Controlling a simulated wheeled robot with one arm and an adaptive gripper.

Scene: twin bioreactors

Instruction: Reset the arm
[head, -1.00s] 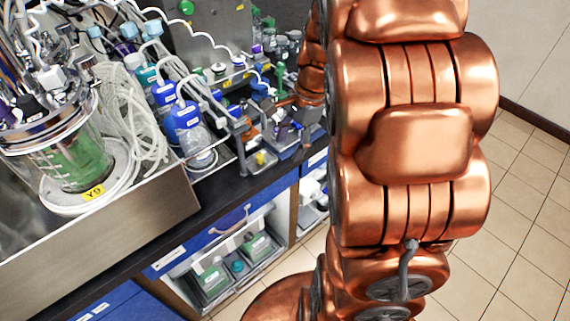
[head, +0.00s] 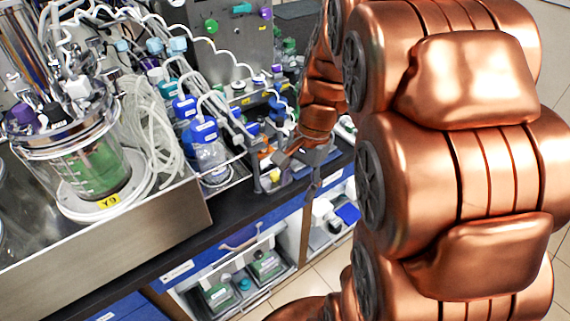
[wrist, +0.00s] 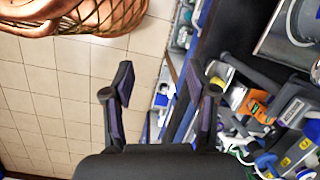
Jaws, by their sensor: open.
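My copper-coloured arm (head: 450,160) fills the right side of the head view and hides what lies behind it. Its far end reaches down to the front edge of the bench, where my gripper (head: 302,166) shows small and grey. In the wrist view my gripper (wrist: 158,85) has its two dark fingers spread wide apart. Nothing is between them except floor tiles and the cabinet front behind.
The bench (head: 215,235) carries a glass vessel (head: 95,165) with green contents, tubing and blue-capped bottles (head: 205,135). Small items stand close to my gripper. Open shelves (head: 240,280) lie below. Tiled floor (wrist: 50,90) is clear.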

